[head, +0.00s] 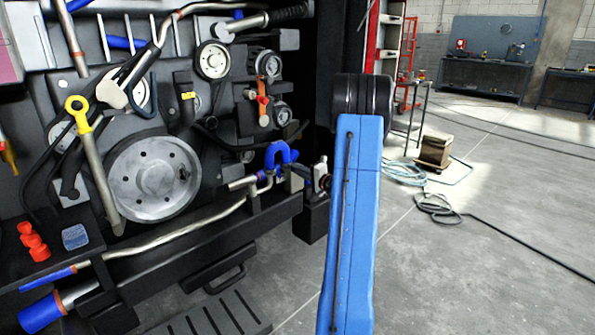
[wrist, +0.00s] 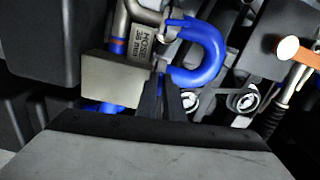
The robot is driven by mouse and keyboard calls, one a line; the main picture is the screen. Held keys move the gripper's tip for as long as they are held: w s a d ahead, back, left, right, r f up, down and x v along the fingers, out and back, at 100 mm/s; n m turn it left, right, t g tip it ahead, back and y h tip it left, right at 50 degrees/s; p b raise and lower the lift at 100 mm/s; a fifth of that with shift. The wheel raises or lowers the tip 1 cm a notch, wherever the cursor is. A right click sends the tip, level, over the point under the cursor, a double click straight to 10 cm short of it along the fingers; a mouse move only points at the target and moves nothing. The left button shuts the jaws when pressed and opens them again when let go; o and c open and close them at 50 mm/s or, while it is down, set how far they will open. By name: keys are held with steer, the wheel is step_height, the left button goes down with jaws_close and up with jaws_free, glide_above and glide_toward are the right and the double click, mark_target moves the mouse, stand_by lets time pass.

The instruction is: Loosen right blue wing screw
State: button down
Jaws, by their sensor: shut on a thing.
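My gripper (wrist: 161,80) is shut, its dark narrow fingers pointing up in the wrist view at one end of a blue U-shaped hose (wrist: 213,58). A small blue bit between the fingertips fits the right blue wing screw, but the fingers hide most of it. Another small blue part (wrist: 178,24) sits at the hose's other end. In the head view the blue U-shaped hose (head: 279,154) is on the low right of the engine, and my gripper (head: 318,176) is right beside it, small and partly unclear.
A grey block marked "HOSE 38 mm" (wrist: 139,42) is close to the fingers. A metal pipe (head: 190,232) runs along the engine's lower front. Red pieces (head: 33,241) and a yellow-topped dipstick (head: 78,112) are at left. The floor at right is open, with loose cables (head: 440,208).

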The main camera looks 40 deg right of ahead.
steer(key=shift+d+f+n, duration=0.1)
steer(key=shift+f+n, duration=0.1)
steer(key=shift+n, duration=3.75)
steer(key=shift+d+f+n, duration=0.1)
steer(key=shift+f+n, duration=0.05)
steer(key=shift+n, duration=3.8)
steer(key=c, duration=1.9)
jaws_free()
steer(key=shift+r, duration=0.1)
steer(key=s, duration=1.7)
steer(key=shift+s, duration=0.25)
